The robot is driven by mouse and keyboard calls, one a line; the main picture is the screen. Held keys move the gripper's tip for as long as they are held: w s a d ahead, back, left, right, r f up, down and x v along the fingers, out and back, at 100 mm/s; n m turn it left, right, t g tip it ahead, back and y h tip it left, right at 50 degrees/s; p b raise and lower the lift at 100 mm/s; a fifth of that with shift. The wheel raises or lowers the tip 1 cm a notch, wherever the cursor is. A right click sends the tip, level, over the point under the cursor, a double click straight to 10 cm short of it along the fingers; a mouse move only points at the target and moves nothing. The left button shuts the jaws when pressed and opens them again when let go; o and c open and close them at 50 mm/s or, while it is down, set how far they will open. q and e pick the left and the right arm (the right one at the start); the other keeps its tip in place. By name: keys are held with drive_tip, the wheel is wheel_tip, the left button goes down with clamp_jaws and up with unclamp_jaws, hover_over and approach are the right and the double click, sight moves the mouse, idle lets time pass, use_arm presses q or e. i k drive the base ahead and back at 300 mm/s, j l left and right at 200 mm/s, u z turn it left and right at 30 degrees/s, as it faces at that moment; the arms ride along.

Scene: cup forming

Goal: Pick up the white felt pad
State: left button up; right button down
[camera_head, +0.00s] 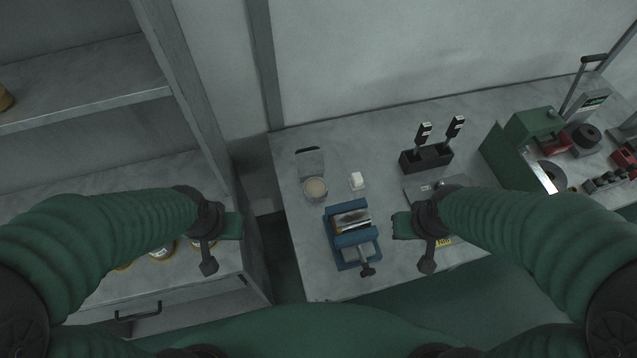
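A small white block (357,181), which looks like the felt pad, lies on the grey workbench (300,262) behind a blue vise (352,256). My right gripper (402,225) is above the bench, right of the vise and nearer to me than the pad. My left gripper (232,226) is left of the bench, over the gap beside the shelf. Neither gripper touches the pad. I cannot tell whether their fingers are open or shut, and I see nothing held in them.
A round cup (315,189) stands left of the pad. The vise holds a metallic piece (351,221). A black holder (426,158) with two upright tools is behind right. A green machine (522,152) stands farther right. Shelving (80,87) is at left.

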sight(356, 183)
drive_tip(key=i+l+u, duration=0.1)
drive_tip(key=l+u, duration=0.8)
drive_tip(key=k+l+u, duration=0.1)
drive_tip(key=l+u, duration=0.35)
